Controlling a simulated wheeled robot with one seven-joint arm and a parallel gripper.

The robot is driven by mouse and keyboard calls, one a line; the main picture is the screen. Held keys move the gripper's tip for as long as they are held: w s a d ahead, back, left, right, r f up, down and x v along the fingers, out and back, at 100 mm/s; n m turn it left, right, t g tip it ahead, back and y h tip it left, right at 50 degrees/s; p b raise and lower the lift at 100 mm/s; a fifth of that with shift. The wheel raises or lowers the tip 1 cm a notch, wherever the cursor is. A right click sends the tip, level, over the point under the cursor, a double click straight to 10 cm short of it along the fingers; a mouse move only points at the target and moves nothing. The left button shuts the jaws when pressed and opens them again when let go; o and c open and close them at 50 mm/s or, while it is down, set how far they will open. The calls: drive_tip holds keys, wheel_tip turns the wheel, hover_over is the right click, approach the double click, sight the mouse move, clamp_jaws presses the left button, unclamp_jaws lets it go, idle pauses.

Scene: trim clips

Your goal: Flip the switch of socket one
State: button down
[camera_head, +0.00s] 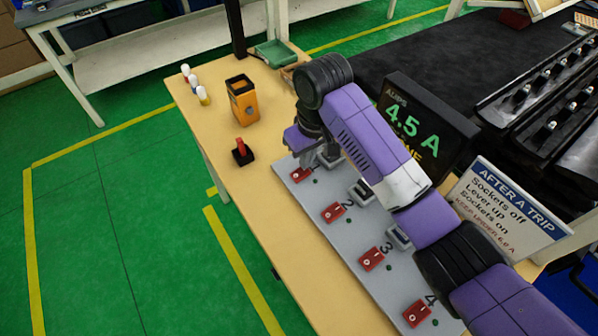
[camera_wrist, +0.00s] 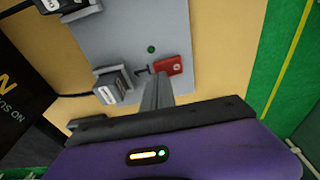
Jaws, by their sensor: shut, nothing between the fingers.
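The grey socket board (camera_head: 325,225) lies on the wooden table with a row of red switches. The red switch of socket one (camera_head: 299,174) is at the board's far end; it also shows in the wrist view (camera_wrist: 172,66). Its rocker position is too small to tell. My gripper (camera_head: 306,160) is shut and empty, pointing down over that end of the board. In the wrist view its fingertips (camera_wrist: 153,77) are just left of the switch; I cannot tell whether they touch it. A black plug (camera_wrist: 112,85) sits left of the fingers, and a green light (camera_wrist: 151,49) shows near the switch.
Red switches two (camera_head: 333,212), three (camera_head: 371,259) and four (camera_head: 417,313) run nearer along the board. A display (camera_head: 418,125) reads 4.5 A. A sign (camera_head: 507,208) stands right. A red lever (camera_head: 241,148) and an orange box (camera_head: 242,101) stand left of my gripper.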

drive_tip(key=shift+f, duration=0.75)
idle(0.3)
wheel_tip(320, 180, up, 7)
drive_tip(key=p, duration=0.7)
drive_tip(key=shift+r, duration=0.1)
idle(0.6)
